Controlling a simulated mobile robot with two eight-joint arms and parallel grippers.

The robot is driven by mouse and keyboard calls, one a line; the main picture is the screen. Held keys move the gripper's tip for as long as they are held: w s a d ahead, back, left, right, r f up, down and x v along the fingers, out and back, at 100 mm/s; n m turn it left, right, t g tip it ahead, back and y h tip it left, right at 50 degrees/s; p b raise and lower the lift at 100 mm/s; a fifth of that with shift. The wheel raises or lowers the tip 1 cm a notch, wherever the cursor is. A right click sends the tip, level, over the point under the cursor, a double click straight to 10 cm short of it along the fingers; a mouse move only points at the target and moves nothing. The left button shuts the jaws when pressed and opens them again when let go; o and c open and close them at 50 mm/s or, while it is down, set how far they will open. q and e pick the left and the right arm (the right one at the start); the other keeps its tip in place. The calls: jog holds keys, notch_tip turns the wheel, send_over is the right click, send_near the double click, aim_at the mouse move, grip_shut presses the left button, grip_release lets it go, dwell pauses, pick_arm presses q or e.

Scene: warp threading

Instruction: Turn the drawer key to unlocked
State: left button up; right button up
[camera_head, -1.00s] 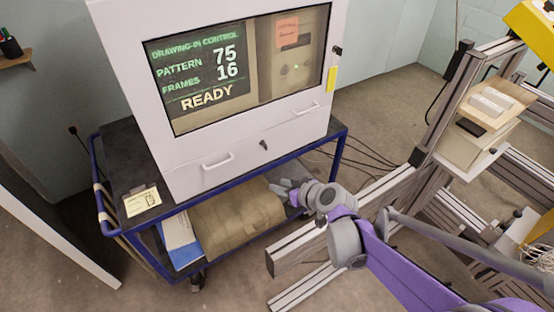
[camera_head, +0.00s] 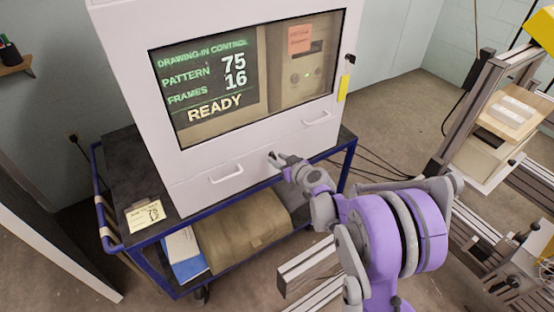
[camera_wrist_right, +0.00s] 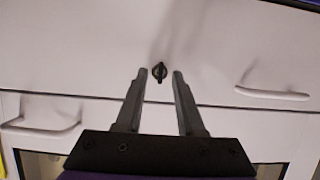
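The drawer key (camera_wrist_right: 159,72) is a small black key in a round lock on the white cabinet's drawer front (camera_head: 196,190). In the right wrist view it sits just ahead of and between the two fingertips of my right gripper (camera_wrist_right: 158,74). The fingers are parted with a gap around the key, and they do not appear to touch it. In the head view my right gripper (camera_head: 275,160) is at the drawer front and hides the key. My left gripper is not in view.
The white cabinet stands on a blue-framed cart (camera_head: 222,213). A screen (camera_head: 205,80) reads READY. An aluminium frame (camera_head: 455,115) stands at right.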

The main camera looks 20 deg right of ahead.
jog(key=shift+w+a+f, duration=0.1)
jog(key=shift+w+f, duration=0.05)
jog(key=shift+w, duration=0.3)
grip_shut()
